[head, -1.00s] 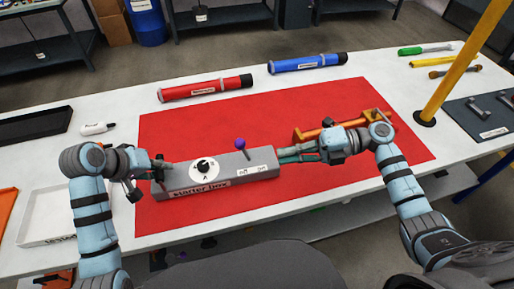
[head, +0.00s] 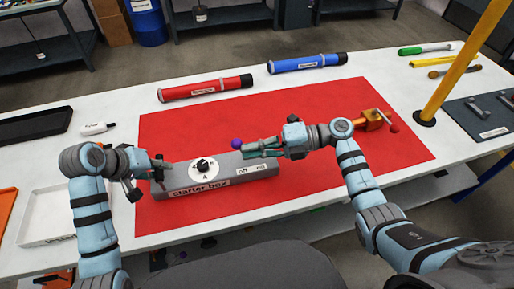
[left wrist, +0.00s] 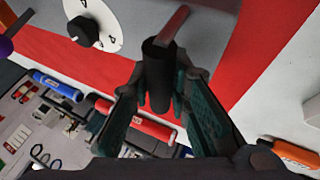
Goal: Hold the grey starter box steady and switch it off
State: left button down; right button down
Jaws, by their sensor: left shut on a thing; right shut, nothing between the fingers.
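The grey starter box (head: 220,182) lies on the red mat, with a white dial (head: 203,169) on top and "off" and "on" labels near its right end. A lever with a purple knob (head: 236,143) stands on the box; its stem is mostly hidden. My left gripper (head: 158,165) is at the box's left end, shut on a dark upright handle (left wrist: 158,75), which shows between its fingers in the left wrist view. My right gripper (head: 247,149) is shut and empty, its fingertips just right of the knob. Whether they touch it, I cannot tell.
A red tube (head: 206,89) and a blue tube (head: 307,63) lie behind the mat. An orange object (head: 373,118) is partly hidden behind my right arm. A yellow post (head: 460,65) stands at the right. The mat's front right (head: 310,190) is clear.

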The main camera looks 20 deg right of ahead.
pick_arm(q)
jog(key=shift+d, duration=0.15)
pick_arm(e)
jog(key=shift+a, duration=0.55)
jog(key=shift+r, duration=0.1)
pick_arm(q)
jog(key=c, duration=1.4)
grip_release()
jog(key=shift+c, duration=0.2)
pick_arm(e)
jog(key=s+d+r, duration=0.2)
jog(key=d, duration=0.3)
jog(key=s+d+r, duration=0.2)
jog(key=s+d, duration=0.1)
jog(key=d, duration=0.3)
jog(key=shift+d, duration=0.25)
pick_arm(q)
jog(key=shift+r, duration=0.1)
